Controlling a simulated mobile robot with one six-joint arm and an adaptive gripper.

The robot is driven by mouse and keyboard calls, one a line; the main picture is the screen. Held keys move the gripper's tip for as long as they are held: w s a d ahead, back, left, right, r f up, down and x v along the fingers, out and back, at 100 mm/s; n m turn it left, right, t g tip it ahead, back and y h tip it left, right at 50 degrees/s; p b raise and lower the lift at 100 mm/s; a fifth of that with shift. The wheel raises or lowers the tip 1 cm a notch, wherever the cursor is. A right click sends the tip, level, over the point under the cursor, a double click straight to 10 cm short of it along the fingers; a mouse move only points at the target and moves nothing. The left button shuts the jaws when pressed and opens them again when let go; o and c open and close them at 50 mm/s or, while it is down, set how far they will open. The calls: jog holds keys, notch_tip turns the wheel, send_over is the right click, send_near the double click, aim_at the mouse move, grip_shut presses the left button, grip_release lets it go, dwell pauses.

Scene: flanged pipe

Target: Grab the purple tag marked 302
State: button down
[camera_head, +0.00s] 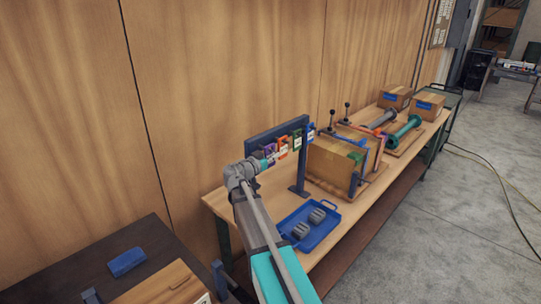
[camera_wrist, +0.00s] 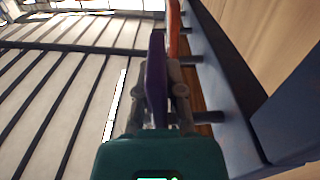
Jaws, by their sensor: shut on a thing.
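The purple tag (camera_head: 269,150) hangs at the blue rack (camera_head: 262,139) on the wooden bench, at the left of a row of coloured tags. In the wrist view the purple tag (camera_wrist: 155,78) is seen nearly edge-on, between the fingers of my gripper (camera_wrist: 167,92). The gripper is shut on it. In the head view my gripper (camera_head: 262,163) reaches the tag from the front left and hides part of it. The number on the tag cannot be read. I cannot tell whether the tag is still on its peg.
An orange tag (camera_head: 283,147) hangs close beside the purple one; it also shows in the wrist view (camera_wrist: 173,30). Green (camera_head: 297,139) and blue (camera_head: 310,133) tags follow to the right. A blue tray (camera_head: 322,238) with grey blocks and a cardboard box (camera_head: 332,168) stand nearby.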

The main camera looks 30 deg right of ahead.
jog(key=s+d, duration=0.2)
jog(key=s, duration=0.5)
jog(key=s+d, duration=0.3)
jog(key=s, duration=0.5)
jog(key=shift+s+d, duration=0.3)
